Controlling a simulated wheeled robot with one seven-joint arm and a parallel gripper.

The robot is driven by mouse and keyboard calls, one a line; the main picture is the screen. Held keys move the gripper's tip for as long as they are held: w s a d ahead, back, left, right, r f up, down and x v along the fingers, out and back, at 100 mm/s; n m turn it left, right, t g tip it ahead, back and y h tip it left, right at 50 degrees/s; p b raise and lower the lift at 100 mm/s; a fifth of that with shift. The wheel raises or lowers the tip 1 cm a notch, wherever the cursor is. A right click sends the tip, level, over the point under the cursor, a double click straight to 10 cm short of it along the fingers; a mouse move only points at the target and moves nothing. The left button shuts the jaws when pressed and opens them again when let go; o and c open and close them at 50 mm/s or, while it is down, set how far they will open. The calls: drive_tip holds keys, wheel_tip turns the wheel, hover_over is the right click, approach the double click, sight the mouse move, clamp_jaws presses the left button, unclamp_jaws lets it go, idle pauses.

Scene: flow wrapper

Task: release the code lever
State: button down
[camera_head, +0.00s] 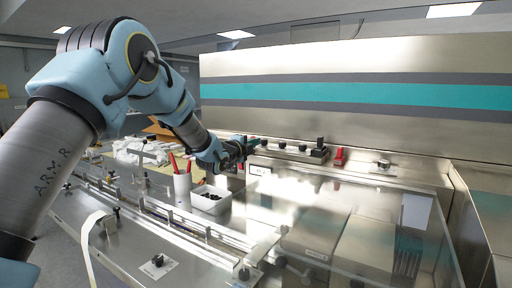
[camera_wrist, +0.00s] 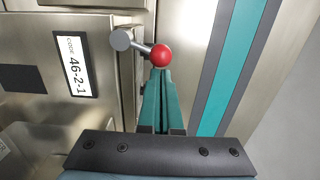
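The code lever (camera_wrist: 141,47) has a red ball knob on a short arm from a round grey pivot. In the wrist view it sits on a steel panel, beside a label (camera_wrist: 72,64) reading "CODE 46-2-1". My gripper (camera_wrist: 160,80) has its teal fingers together, with no clear gap between them. Their tips are right at the red knob, which overlaps them in the view; I cannot tell whether they touch it. In the head view my gripper (camera_head: 247,148) is at the left end of the machine's back ledge, and the lever is not clearly visible there.
A steel wall with a teal stripe (camera_head: 330,97) rises behind the ledge. A clear cover (camera_head: 330,205) lies in front.

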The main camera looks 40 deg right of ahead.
drive_tip(key=shift+w+r, duration=0.1)
drive_tip(key=shift+w, duration=0.05)
drive_tip(key=w+n+b, duration=0.1)
drive_tip(key=n, duration=0.2)
drive_tip(key=w+a+n+b, duration=0.1)
drive_tip(key=w+n, duration=0.1)
drive_tip(key=n, duration=0.1)
drive_tip(key=w+r+n+b, duration=0.1)
drive_tip(key=w+n, duration=0.1)
drive_tip(key=n, duration=0.1)
drive_tip(key=shift+a+b, duration=0.2)
drive_tip(key=shift+b, duration=0.1)
drive_tip(key=shift+w, duration=0.15)
idle(0.3)
idle(0.4)
drive_tip(key=s+a+r+b, duration=0.3)
drive_tip(key=s+a+b, duration=0.1)
drive_tip(key=a, duration=0.5)
drive_tip(key=shift+s+a+r, duration=0.25)
drive_tip(key=shift+s+a, duration=0.15)
drive_tip(key=shift+s, duration=0.35)
